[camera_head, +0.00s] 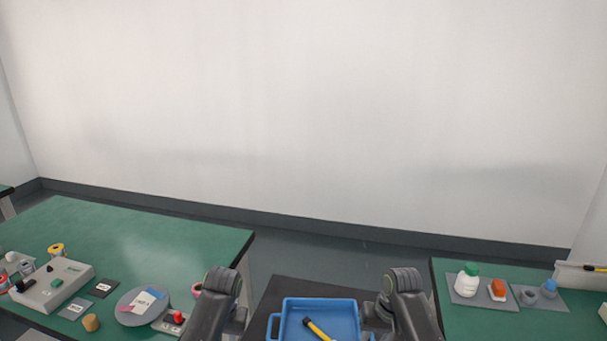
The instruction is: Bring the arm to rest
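My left arm (215,307) and my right arm (406,305) stand at the bottom of the head view, one on each side of a blue tray (352,303). Both look folded close to my body. Only upper dark links show, cut off by the lower edge. Neither gripper's fingers can be seen. Neither arm visibly reaches over a table.
The tray, on a dark surface, holds a yellow-and-black tool (318,330). The left green table (150,235) carries a grey control box (52,285), spools and a round grey disc (133,309). Floor shows between the tables.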

